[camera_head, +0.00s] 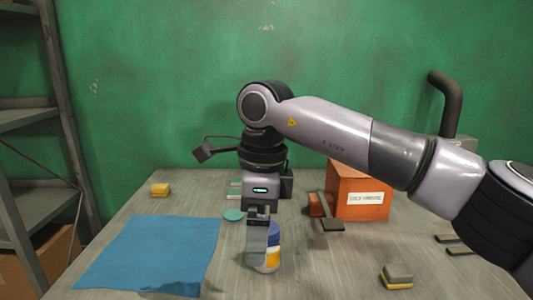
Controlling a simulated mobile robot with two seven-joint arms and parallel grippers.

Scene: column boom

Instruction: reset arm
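My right arm reaches in from the right and bends down at the middle of the table. Its gripper (258,262) points down at a jar (272,248) with blue, white and yellow bands. The jar stands upright on the table. One finger covers the jar's left side. The other finger is hidden or lined up with it, so I cannot tell whether the gripper holds the jar or is only beside it. My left gripper is not in view.
A blue cloth (150,255) lies at the left of the grey table (330,270). An orange labelled box (360,198) stands behind right. A teal disc (234,215) lies left of the gripper. Metal shelving (40,150) stands left.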

